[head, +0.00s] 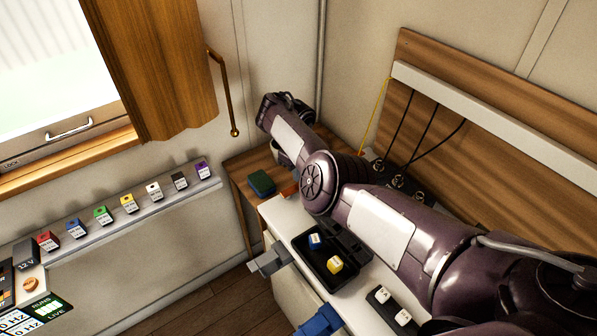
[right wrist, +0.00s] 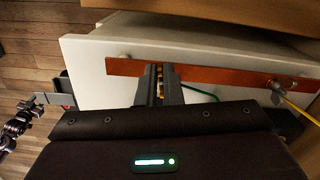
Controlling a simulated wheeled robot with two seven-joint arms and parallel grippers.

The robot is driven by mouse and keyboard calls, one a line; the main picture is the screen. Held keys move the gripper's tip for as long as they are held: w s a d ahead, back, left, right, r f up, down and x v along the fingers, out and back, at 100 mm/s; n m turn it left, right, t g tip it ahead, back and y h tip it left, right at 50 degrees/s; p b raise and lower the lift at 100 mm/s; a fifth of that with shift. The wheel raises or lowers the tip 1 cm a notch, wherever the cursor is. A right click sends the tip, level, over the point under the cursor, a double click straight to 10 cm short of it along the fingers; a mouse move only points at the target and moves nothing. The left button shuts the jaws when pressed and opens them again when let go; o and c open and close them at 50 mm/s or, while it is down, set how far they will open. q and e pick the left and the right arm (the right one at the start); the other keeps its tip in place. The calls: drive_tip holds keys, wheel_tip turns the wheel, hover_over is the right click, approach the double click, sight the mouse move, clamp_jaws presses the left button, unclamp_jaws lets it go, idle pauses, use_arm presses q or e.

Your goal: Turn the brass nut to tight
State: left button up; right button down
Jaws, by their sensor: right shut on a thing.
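The brass nut (right wrist: 160,79) shows only as a small brass glint between my right gripper's fingers in the right wrist view. My right gripper (right wrist: 160,86) is shut on it, at the copper-coloured strip (right wrist: 122,68) along the white counter. The fingers hide most of the nut, so I cannot tell how far it is turned. In the head view my right arm reaches to the counter's far end and hides the nut and fingertips; a bit of the copper strip (head: 290,189) shows beside the wrist.
A green wire (right wrist: 203,93) and a yellow wire (right wrist: 293,105) run near the strip. A black tray (head: 318,268) with blue and yellow blocks sits on the white counter. A dark green box (head: 261,183) lies on the wooden surface.

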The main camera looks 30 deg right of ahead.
drive_tip(key=shift+s+f, duration=0.1)
drive_tip(key=c, duration=1.6)
unclamp_jaws()
wheel_tip(320, 180, up, 6)
drive_tip(key=shift+f+p, duration=0.1)
drive_tip(key=shift+p, duration=0.4)
drive_tip(key=shift+r+p, duration=0.65)
drive_tip(key=shift+p, duration=0.1)
drive_tip(key=shift+r+p, duration=0.35)
